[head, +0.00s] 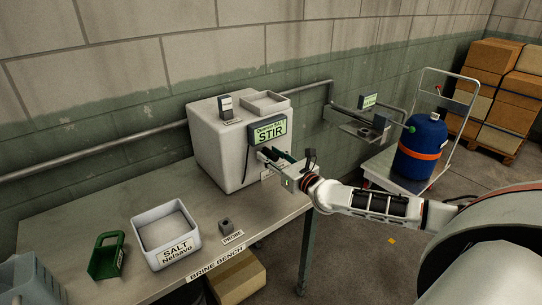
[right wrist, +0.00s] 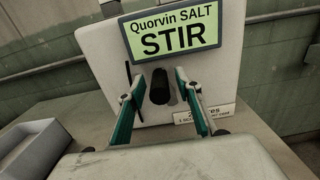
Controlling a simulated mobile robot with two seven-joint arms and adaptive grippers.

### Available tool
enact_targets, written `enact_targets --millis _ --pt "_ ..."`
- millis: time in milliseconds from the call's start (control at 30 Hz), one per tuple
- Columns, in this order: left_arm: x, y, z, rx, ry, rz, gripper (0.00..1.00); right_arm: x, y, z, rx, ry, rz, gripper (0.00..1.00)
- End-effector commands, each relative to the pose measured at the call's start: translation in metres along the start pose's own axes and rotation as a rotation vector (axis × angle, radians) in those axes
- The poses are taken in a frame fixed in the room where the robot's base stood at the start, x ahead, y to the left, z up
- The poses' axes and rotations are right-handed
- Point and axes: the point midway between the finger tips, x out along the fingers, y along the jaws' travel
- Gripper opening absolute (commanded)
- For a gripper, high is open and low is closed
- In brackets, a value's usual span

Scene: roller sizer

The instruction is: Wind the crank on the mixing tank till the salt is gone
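The mixing tank (head: 218,150) is a pale box at the back of the bench, with a green display (head: 269,128) reading "Quorvin SALT STIR". In the right wrist view the tank (right wrist: 100,48) fills the background. A dark, stubby crank handle (right wrist: 159,87) sticks out below the display, pointing at the camera. My right gripper (head: 270,155) is open in front of the tank. In the wrist view its teal-padded fingers (right wrist: 158,100) stand either side of the handle, with gaps showing on both sides. The salt inside the tank is not visible. My left gripper is out of view.
The bench (head: 95,215) holds a white salt bin (head: 166,257), a green scoop (head: 105,262) and a small grey probe holder (head: 226,226). A wall shelf (head: 352,125), a blue gas bottle (head: 421,150) on a trolley and stacked cartons (head: 490,85) stand to the right.

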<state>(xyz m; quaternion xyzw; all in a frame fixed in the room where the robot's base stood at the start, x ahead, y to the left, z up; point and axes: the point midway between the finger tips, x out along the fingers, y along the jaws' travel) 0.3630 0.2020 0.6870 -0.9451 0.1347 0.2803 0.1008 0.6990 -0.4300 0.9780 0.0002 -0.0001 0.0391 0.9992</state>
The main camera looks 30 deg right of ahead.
Motion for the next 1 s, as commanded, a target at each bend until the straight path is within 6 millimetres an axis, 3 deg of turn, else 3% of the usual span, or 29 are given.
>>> enact_targets --millis 167,300,667,1000 --pt "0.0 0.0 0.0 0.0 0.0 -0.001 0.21 0.0 0.0 0.0 0.0 0.0 0.0 0.32" --pt "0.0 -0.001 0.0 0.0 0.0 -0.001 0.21 0.0 0.0 0.0 0.0 0.0 0.0 0.0" --pt "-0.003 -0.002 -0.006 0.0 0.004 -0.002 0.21 -0.001 0.002 0.0 -0.029 0.001 0.0 0.0" --pt "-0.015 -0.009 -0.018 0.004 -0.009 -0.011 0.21 -0.001 0.012 -0.002 -0.233 0.002 -0.001 0.0"
